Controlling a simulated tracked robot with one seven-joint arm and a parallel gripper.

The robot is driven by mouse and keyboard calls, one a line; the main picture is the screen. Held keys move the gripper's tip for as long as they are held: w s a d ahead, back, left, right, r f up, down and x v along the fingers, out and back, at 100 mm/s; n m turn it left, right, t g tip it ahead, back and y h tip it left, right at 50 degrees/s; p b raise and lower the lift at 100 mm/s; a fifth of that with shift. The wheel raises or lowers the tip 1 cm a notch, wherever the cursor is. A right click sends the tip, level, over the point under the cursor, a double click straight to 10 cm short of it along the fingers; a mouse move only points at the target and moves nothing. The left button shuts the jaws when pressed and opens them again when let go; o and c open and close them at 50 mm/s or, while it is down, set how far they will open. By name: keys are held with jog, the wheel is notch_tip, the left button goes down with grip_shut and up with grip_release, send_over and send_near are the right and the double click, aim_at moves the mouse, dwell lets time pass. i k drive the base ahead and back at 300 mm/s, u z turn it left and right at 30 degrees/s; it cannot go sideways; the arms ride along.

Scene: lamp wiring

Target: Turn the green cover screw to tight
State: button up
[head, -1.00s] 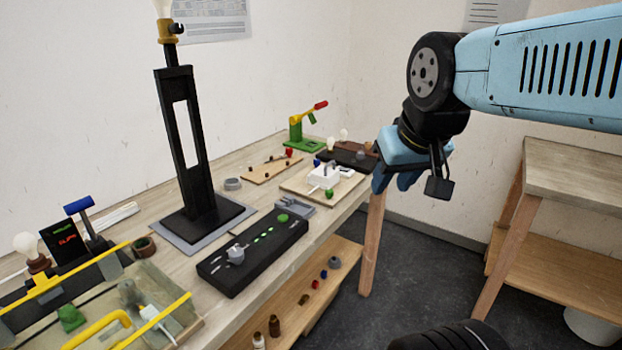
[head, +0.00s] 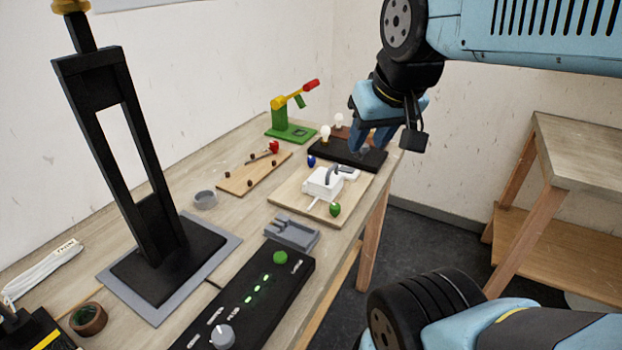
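The green cover screw (head: 335,209) stands at the front corner of a pale wooden board (head: 290,199), beside a white box (head: 324,181) with a grey handle-like part. Whether the screw is tight or loose cannot be told. My gripper (head: 368,148) hangs in the picture behind and to the right of the screw, clear of it. Its blue fingers look apart, with nothing visibly held between them. It overlaps the dark block in this view; its exact height above the bench is unclear.
A dark block with bulbs (head: 340,153) stands behind the board, with a green stand (head: 290,133) farther back. A grey tray (head: 291,232) and a black panel (head: 262,305) with a green button lie in front. A tall black frame (head: 150,250) stands left.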

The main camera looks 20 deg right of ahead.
aim_at(334, 208)
jog(key=z, duration=0.65)
jog(key=k, duration=1.6)
jog(key=u, duration=0.4)
jog(key=i, duration=1)
jog(key=z, duration=0.1)
